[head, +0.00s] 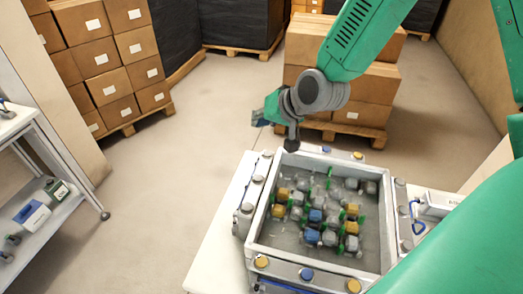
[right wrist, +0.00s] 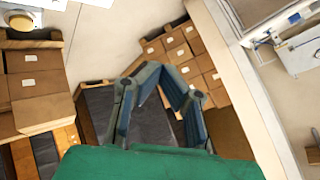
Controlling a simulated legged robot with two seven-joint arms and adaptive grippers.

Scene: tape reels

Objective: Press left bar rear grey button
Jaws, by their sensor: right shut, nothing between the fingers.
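The left bar (head: 252,196) runs along the left side of a grey bin (head: 270,238) and carries round grey buttons. Its rear grey button (head: 268,154) is at the far end, near the bin's back left corner. My right gripper (head: 263,117) is above and behind that button, apart from it, with its fingers pointing left. Its fingers also show in the right wrist view (right wrist: 165,72), closed and empty. Neither the bar nor the button is clearly seen in that view. My left gripper is not in view.
The bin holds several yellow, blue and grey reels or blocks with green parts. The rear bar has a blue button (head: 326,150) and a yellow button (head: 357,155). Stacked cartons (head: 370,90) stand behind. A shelf cart (head: 50,190) is left, with open floor between.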

